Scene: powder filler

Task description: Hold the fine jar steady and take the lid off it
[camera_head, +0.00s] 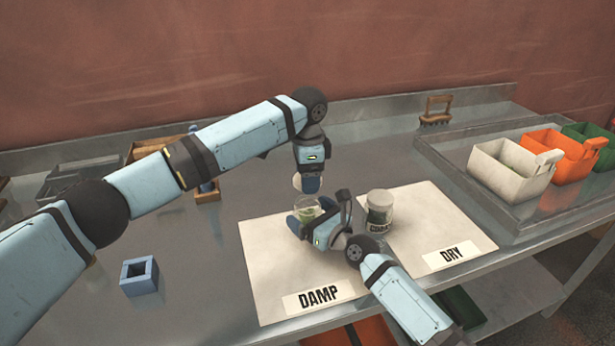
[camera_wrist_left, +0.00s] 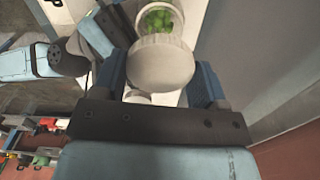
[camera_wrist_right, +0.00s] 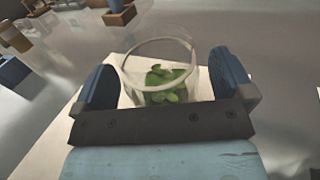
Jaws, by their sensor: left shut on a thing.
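The fine jar (camera_head: 307,211) is a clear glass jar with green contents, standing uncovered on the DAMP mat (camera_head: 268,262). It also shows in the right wrist view (camera_wrist_right: 158,62), with its open rim and green leaves. My right gripper (camera_head: 312,216) is shut on the jar, a blue finger on each side; its lower part is hidden. My left gripper (camera_head: 306,184) is shut on the pale round lid (camera_head: 297,182), held above the jar and apart from it. In the left wrist view the lid (camera_wrist_left: 160,65) sits between the blue fingers, with the jar (camera_wrist_left: 158,18) beyond it.
A second lidded jar (camera_head: 379,211) with a dark label stands on the DRY mat (camera_head: 430,222), close to my right gripper. A blue square block (camera_head: 139,276) lies at left. A tray (camera_head: 465,170) with white, orange and green bins is at right. A brush (camera_head: 436,110) stands behind.

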